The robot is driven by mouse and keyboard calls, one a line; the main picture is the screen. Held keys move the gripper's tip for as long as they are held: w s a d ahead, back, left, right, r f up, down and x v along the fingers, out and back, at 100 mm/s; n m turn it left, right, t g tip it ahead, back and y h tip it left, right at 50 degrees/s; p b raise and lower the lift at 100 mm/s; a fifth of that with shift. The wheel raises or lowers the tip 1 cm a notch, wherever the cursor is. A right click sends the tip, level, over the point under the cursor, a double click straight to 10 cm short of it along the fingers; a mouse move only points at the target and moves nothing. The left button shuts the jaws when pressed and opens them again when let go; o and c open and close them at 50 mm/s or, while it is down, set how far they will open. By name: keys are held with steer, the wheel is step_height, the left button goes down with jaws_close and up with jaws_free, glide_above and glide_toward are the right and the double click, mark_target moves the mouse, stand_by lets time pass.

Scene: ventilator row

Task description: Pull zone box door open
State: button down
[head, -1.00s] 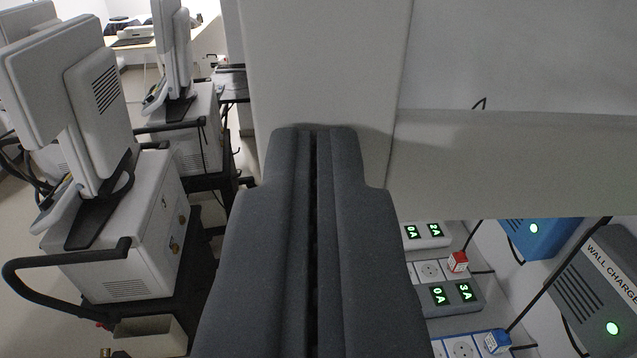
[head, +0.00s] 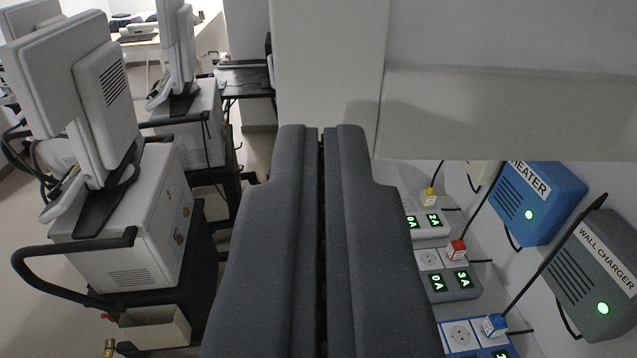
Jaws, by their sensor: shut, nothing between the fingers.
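A pale grey box (head: 500,112), which looks like the zone box, fills the upper right of the view. A tall pale panel (head: 328,60) stands at its left side, apparently its door standing out from the box; no handle shows on it. My gripper (head: 321,130) is shut and empty, its dark fingers pointing forward with their tips over the panel's lower part. I cannot tell whether the tips touch the panel. A soft shadow falls beside the right fingertip.
Below the box at right are power sockets (head: 464,335) with coloured plugs, a blue heater unit (head: 545,205) and a grey wall charger (head: 590,270), with cables. Ventilator carts (head: 115,265) with monitors stand at left. Floor shows between the carts and the panel.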

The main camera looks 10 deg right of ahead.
steer(key=s+a+g+b, duration=0.1)
steer(key=s+a+b, duration=0.3)
steer(key=s, duration=0.9)
steer(key=s+a+y+b, duration=0.1)
steer(key=s+a+b, duration=0.3)
steer(key=s, duration=0.9)
steer(key=s+a+n+g+b, duration=0.1)
steer(key=s+a+b, duration=0.3)
steer(key=s, duration=0.9)
steer(key=shift+s+a+f+g+y, duration=0.2)
steer(key=shift+s+a+g+y, duration=0.15)
steer(key=shift+a, duration=0.9)
